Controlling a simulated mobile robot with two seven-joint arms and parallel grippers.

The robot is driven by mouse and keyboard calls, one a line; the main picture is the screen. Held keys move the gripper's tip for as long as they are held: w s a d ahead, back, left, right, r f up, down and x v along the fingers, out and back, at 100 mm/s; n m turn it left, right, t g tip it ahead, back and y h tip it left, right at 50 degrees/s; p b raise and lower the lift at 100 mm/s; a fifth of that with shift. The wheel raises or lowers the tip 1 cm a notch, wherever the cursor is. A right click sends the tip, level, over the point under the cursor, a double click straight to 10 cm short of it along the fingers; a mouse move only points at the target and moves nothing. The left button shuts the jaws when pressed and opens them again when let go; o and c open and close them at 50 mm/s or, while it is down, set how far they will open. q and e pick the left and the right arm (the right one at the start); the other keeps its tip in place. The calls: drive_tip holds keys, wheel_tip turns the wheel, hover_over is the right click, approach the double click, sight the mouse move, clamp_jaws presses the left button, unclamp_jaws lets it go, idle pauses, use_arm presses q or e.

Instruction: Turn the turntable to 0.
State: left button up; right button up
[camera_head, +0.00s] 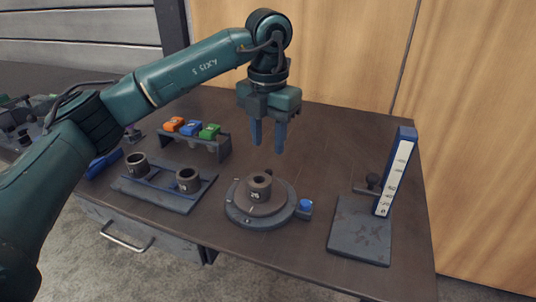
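The turntable (236,209) is a round dark grey disc on the middle of the table. A short hollow pipe piece (260,188) stands upright at its centre, with a mark that looks like "26". A blue knob (306,204) sits at the turntable's right edge. I cannot read any angle marking on the disc. My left gripper (267,148) points down above and behind the turntable, clear of it. Its two blue fingers are apart with nothing between them. My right gripper is not in view.
A plate with two dark cups (188,180) lies left of the turntable. Behind it a rack (212,150) holds orange, blue and green blocks. An upright white scale (394,180) on a base plate stands to the right. The table front is clear.

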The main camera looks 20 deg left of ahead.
use_arm(q)
wheel_tip(320, 180, up, 7)
drive_tip(key=shift+s+f, duration=0.1)
drive_tip(key=shift+f, duration=0.1)
idle(0.5)
